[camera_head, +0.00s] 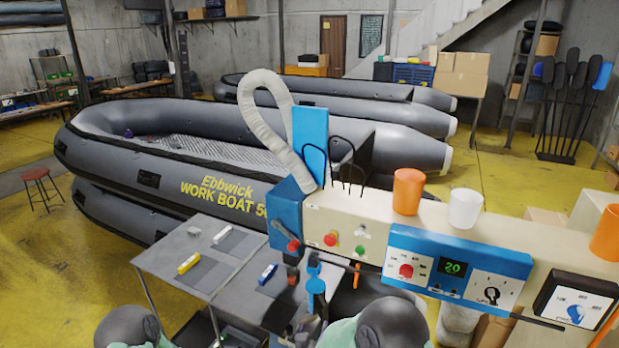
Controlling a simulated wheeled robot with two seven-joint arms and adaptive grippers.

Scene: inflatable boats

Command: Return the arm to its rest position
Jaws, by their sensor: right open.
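My right arm (395,325) comes in at the bottom centre, with a dark rounded joint and a pale green link. My right gripper (304,327) is low in the picture, in front of the grey table (165,258). It is open, and I see nothing held in it. My left gripper is not in view.
The table bears white (222,235), yellow (189,263) and blue (266,274) items on dark mats. A cream machine with a blue control panel (458,268) stands close on the right. Grey inflatable boats (215,165) lie behind.

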